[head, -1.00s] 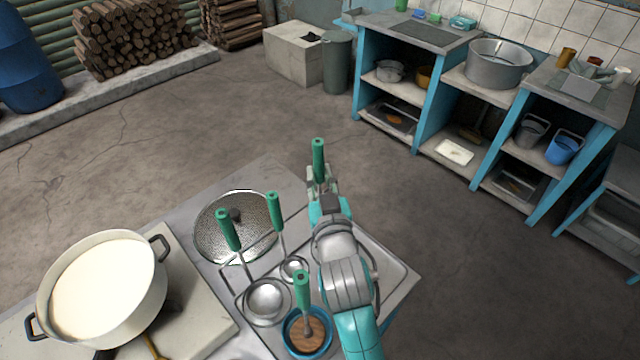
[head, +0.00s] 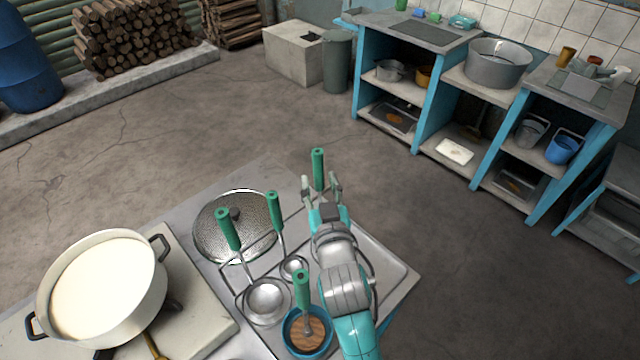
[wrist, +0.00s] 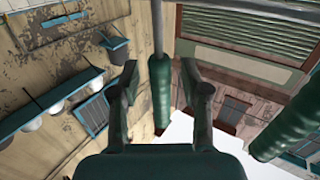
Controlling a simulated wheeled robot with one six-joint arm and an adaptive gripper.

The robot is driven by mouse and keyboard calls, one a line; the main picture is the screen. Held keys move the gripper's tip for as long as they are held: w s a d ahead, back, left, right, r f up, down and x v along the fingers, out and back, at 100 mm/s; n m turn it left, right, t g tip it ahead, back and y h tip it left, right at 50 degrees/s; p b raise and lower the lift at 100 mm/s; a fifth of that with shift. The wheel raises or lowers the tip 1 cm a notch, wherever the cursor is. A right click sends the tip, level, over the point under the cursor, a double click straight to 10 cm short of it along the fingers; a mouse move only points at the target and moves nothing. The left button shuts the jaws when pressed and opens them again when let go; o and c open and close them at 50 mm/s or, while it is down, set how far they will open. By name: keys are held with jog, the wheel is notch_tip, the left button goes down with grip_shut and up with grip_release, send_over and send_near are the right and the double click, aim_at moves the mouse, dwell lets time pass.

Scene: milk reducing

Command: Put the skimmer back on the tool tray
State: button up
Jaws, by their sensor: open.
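The tool at my gripper has a green handle (head: 318,165) that stands upright; I take it to be the skimmer, but its lower end is hidden behind my arm. My gripper (head: 320,186) is open, with its fingers on either side of this tool and apart from it. In the wrist view the green handle (wrist: 160,88) and its thin metal rod (wrist: 157,25) show between the spread fingers. The metal tool tray (head: 398,272) lies under my arm at the right end of the table. I cannot tell whether the tool rests on it.
Two green-handled ladles (head: 265,300) stand left of my arm. A blue bowl (head: 290,345) with another green-handled tool is in front. A round perforated lid (head: 215,225) and a pot of milk (head: 105,285) are further left. Another green handle (wrist: 288,125) is close on the right in the wrist view.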

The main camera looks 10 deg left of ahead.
jog(key=v, duration=1.2)
jog(key=shift+r, duration=0.1)
jog(key=s+d+f+g+h, duration=0.1)
jog(key=s+d+f+h, duration=0.1)
jog(key=s+d+f, duration=1.05)
jog(key=s+d+m+h, duration=0.1)
jog(key=s+d, duration=0.2)
jog(key=s, duration=0.3)
jog(key=s+d+m+h, duration=0.1)
jog(key=s+d, duration=0.2)
jog(key=s, duration=0.4)
jog(key=s+d+m+g+h, duration=0.1)
jog(key=s+d+m, duration=0.1)
jog(key=s, duration=0.5)
jog(key=shift+d+h, duration=0.4)
jog(key=shift+d, duration=0.2)
jog(key=shift+d+r, duration=0.1)
jog(key=shift+r, duration=0.05)
jog(key=shift+c, duration=0.4)
